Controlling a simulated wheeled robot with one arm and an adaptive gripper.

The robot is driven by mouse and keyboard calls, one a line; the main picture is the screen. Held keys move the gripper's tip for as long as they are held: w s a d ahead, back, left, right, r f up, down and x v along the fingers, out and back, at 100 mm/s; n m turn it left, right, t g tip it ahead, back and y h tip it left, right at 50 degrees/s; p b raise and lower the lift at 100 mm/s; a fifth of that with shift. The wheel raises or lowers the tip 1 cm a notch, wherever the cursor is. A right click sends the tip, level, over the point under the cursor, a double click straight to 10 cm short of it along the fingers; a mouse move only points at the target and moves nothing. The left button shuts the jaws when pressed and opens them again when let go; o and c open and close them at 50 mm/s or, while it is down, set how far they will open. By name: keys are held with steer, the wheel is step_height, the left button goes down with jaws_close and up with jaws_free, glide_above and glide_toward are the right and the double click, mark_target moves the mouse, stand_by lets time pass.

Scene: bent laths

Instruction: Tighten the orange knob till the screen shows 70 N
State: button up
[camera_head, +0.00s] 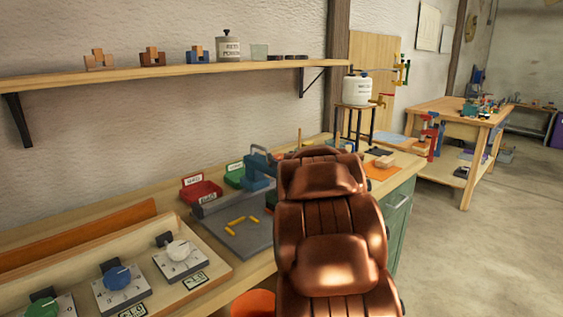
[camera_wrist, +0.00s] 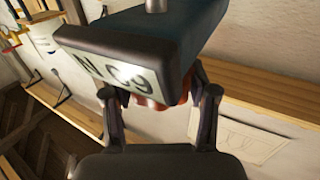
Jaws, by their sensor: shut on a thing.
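In the wrist view a dark box with a pale screen (camera_wrist: 112,72) hangs upside down across the top. The screen shows N and two digits that look like 63, though the second digit is hard to read. Just below the box, the orange knob (camera_wrist: 152,103) shows between the fingers, partly covered by the box's edge. My gripper (camera_wrist: 156,112) is shut on the knob, one finger on each side. In the head view my copper-coloured arm hides the gripper, the knob and the screen.
The bench holds a panel with blue (camera_head: 118,278) and white (camera_head: 180,250) dials, a grey tray (camera_head: 235,236) with yellow pieces, a red bin (camera_head: 201,190) and a blue-grey device (camera_head: 258,170). A shelf (camera_head: 190,72) runs above. Open floor (camera_head: 475,245) lies to the right.

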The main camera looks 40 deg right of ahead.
steer(key=shift+s+d+f+m+g+h+b, duration=0.1)
steer(key=shift+m+g+h+b, duration=0.6)
steer(key=shift+b, duration=1.5)
steer(key=shift+d+f+m+g+h+b, duration=0.1)
steer(key=shift+m+g+h+b, duration=0.6)
steer(key=shift+b, duration=1.45)
steer(key=shift+r+h+b, duration=0.25)
steer(key=shift+h+b, duration=0.25)
steer(key=shift+b, duration=0.15)
steer(key=shift+a+m+g+b, duration=0.15)
steer(key=shift+m+g+b, duration=0.15)
steer(key=shift+m+b, duration=0.1)
steer(key=o, duration=1.2)
steer(key=shift+a, duration=0.2)
steer(key=v, duration=1.1)
steer(key=shift+s+a+f, duration=0.15)
steer(key=shift+s+a, duration=0.05)
steer(key=shift+a, duration=0.1)
